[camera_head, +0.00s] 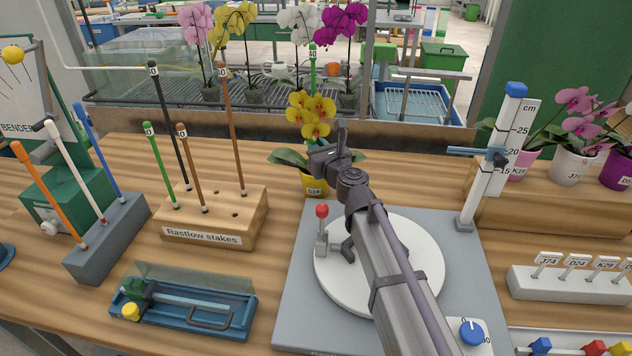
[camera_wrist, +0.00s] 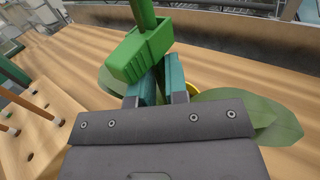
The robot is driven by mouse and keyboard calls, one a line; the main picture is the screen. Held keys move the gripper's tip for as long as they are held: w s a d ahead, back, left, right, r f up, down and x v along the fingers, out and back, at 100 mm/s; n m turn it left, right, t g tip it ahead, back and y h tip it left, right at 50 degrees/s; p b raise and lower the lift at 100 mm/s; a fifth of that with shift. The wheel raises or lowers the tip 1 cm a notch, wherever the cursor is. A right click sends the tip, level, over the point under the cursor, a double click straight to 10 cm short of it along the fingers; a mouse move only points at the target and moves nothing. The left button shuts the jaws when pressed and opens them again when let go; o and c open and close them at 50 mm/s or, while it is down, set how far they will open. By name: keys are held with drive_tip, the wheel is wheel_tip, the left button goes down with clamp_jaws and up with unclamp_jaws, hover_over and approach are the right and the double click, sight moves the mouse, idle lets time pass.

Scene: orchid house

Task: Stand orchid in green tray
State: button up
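A yellow orchid (camera_head: 311,116) stands upright in a yellow pot (camera_head: 315,187) on the wooden bench, beyond the turntable. A green stake (camera_head: 313,72) with a tag rises behind its flowers. My gripper (camera_head: 332,150) is at the plant, below the blooms. In the wrist view my teal fingertips (camera_wrist: 160,82) are close together under a green block (camera_wrist: 140,52) on a green rod. Leaves (camera_wrist: 245,112) spread on both sides, and a sliver of pot shows. I cannot identify a green tray with certainty.
A white turntable (camera_head: 425,262) and a height gauge (camera_head: 492,165) stand nearby. A stake block (camera_head: 245,215) is to the left, and potted pink orchids (camera_head: 575,165) to the right. Behind the bench are other orchids on a mesh, a blue tray (camera_head: 450,103) and a green box (camera_head: 441,57).

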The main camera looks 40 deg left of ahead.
sight(315, 107)
clamp_jaws()
idle(1.1)
wheel_tip(315, 107, up, 10)
drive_tip(key=p, duration=1)
drive_tip(key=shift+r, duration=0.2)
drive_tip(key=shift+f, duration=0.2)
drive_tip(key=shift+r, duration=0.1)
